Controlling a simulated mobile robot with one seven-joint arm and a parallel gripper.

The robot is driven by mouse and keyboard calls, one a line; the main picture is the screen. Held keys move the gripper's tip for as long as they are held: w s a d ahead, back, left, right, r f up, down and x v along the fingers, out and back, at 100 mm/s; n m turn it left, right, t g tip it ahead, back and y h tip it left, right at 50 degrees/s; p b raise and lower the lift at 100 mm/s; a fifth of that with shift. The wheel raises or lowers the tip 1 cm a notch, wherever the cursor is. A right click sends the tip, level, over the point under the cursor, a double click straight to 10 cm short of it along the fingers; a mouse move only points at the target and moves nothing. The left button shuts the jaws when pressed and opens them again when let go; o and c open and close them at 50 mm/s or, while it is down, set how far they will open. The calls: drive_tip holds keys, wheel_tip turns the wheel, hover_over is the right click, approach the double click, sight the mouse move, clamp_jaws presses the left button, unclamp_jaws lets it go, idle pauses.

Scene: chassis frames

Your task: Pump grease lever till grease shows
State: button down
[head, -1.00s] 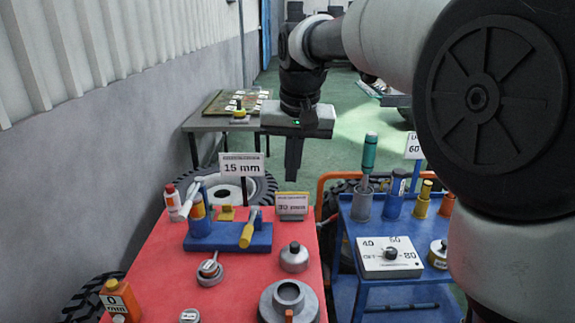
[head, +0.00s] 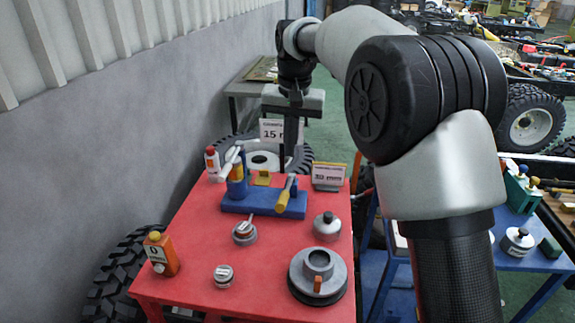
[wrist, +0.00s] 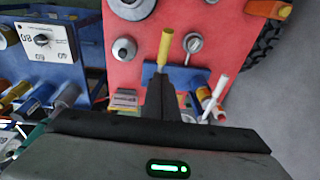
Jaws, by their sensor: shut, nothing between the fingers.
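A blue base (head: 243,206) stands on the red table. It carries a blue and orange upright cylinder (head: 237,182) at its left and a lever with a yellow handle (head: 283,196) at its right. In the wrist view, the yellow handle (wrist: 165,47) lies just past my fingertips, over the blue base (wrist: 150,72). The orange cylinder (wrist: 206,98) is to the right there. My gripper (head: 291,158) points down just behind the lever, its fingers shut and empty. It also shows in the wrist view (wrist: 160,82). Whether it touches the lever cannot be told. I see no clear grease.
A 15 mm sign (head: 272,133) and a 30 mm sign (head: 327,175) stand at the table's back. A red-capped bottle (head: 212,160), grey knobbed pot (head: 327,224), round grey fitting (head: 303,277) and orange bottle (head: 160,255) surround the base. A blue cart (head: 535,258) is at right.

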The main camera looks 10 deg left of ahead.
drive_tip(key=b, duration=0.1)
hover_over(284, 196)
drive_tip(key=f, duration=1.1)
drive_tip(key=shift+s+d+f, duration=0.15)
drive_tip(key=shift+d, duration=0.25)
drive_tip(key=shift+s+a+f, duration=0.2)
drive_tip(key=shift+s+f, duration=0.05)
drive_tip(key=shift+f, duration=0.4)
